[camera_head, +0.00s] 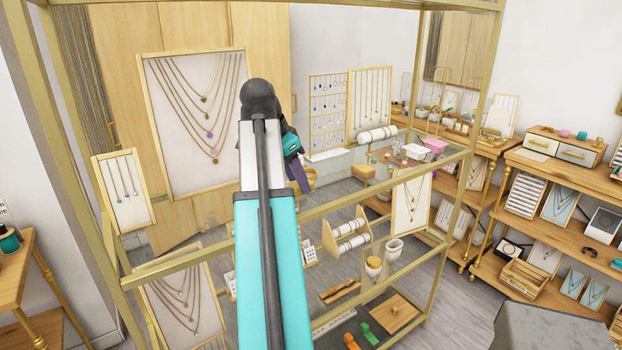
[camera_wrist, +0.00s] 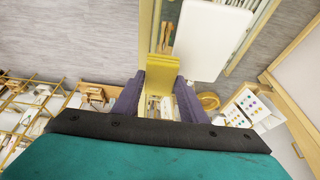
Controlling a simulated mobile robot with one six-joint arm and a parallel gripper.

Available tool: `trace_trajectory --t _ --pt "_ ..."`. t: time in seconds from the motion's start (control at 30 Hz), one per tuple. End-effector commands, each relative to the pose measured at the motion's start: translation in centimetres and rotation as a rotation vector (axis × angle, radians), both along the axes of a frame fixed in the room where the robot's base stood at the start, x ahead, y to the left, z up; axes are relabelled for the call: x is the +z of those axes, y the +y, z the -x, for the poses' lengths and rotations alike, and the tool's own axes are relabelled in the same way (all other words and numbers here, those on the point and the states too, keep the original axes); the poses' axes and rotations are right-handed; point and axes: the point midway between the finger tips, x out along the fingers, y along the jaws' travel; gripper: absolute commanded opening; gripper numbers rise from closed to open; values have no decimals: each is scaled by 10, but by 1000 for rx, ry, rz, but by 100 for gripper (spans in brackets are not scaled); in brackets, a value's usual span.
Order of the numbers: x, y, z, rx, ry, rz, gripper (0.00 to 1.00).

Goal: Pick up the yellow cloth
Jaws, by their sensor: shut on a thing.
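My gripper (camera_wrist: 159,88) has two purple fingers, one on each side of the folded yellow cloth (camera_wrist: 161,72) in the wrist view. The fingers are shut on the cloth, and its layered edge shows between the fingertips.
A gold-framed rack (camera_head: 345,201) with several shelves surrounds my arm's area. A large necklace board (camera_head: 170,110) stands behind to the left. Wooden shelves with jewellery boxes (camera_head: 565,181) stand at the right. A white panel (camera_wrist: 210,40) lies beyond the fingers in the wrist view.

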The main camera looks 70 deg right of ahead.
Motion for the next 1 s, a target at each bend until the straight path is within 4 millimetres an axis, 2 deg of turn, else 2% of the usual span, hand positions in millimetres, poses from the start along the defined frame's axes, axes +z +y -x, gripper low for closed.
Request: trace_trajectory --t 0.1,0.3,0.9,0.93,1.0 --pt "0 17 -5 1 -2 2 16" --pt "3 31 -10 2 -1 1 16" --pt "4 33 -11 0 -1 1 16" --pt "4 33 -11 0 -1 1 37" --pt "4 33 -11 0 -1 1 25"
